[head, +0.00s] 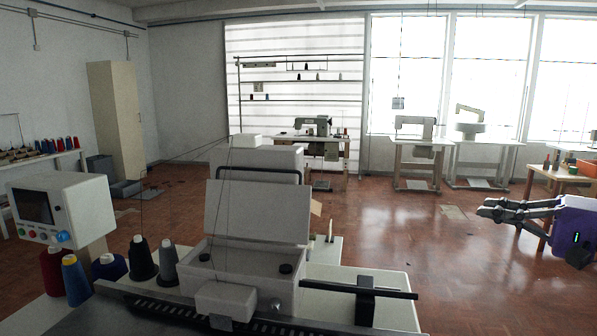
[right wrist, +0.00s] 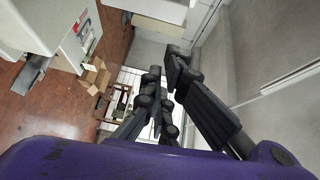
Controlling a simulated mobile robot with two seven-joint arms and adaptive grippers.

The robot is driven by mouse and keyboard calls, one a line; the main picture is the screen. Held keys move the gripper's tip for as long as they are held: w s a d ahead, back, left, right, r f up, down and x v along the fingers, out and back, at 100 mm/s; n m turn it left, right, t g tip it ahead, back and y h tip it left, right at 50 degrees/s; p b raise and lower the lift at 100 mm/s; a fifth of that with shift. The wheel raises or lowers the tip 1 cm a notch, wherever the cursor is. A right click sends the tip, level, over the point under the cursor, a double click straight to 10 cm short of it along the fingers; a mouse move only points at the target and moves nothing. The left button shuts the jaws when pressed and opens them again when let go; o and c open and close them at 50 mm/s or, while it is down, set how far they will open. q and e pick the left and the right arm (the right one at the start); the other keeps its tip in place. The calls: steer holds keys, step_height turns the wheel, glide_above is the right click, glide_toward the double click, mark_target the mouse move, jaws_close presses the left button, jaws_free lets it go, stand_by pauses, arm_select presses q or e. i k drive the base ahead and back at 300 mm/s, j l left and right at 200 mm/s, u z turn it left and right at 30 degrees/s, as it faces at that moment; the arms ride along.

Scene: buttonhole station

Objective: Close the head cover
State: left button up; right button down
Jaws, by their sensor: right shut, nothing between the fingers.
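The head cover (head: 256,209) is a light grey panel on the buttonhole machine in the head view. It stands raised and leans back from the rear edge of the open machine head (head: 250,268). Dark round parts show inside the head. My right gripper (head: 482,208) is at the far right of the head view, well apart from the cover, with its fingers pointing left. It is shut and empty. Its dark fingers also show in the right wrist view (right wrist: 163,70). My left gripper is not in view.
A control panel with a screen (head: 37,207) and thread cones (head: 142,258) stand left of the head. A dark bar (head: 358,290) juts out at its right. Thin threads run above the machine. Sewing tables (head: 415,166) stand far back. Open floor lies between the machine and my right gripper.

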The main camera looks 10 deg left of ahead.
mark_target(274, 211)
steer(key=i+j, duration=0.15)
steer(key=j, duration=0.2)
steer(key=i+j, duration=0.1)
steer(key=j, duration=0.25)
steer(key=i+j, duration=0.15)
steer(key=j, duration=0.2)
steer(key=i+j, duration=0.15)
steer(key=j, duration=0.2)
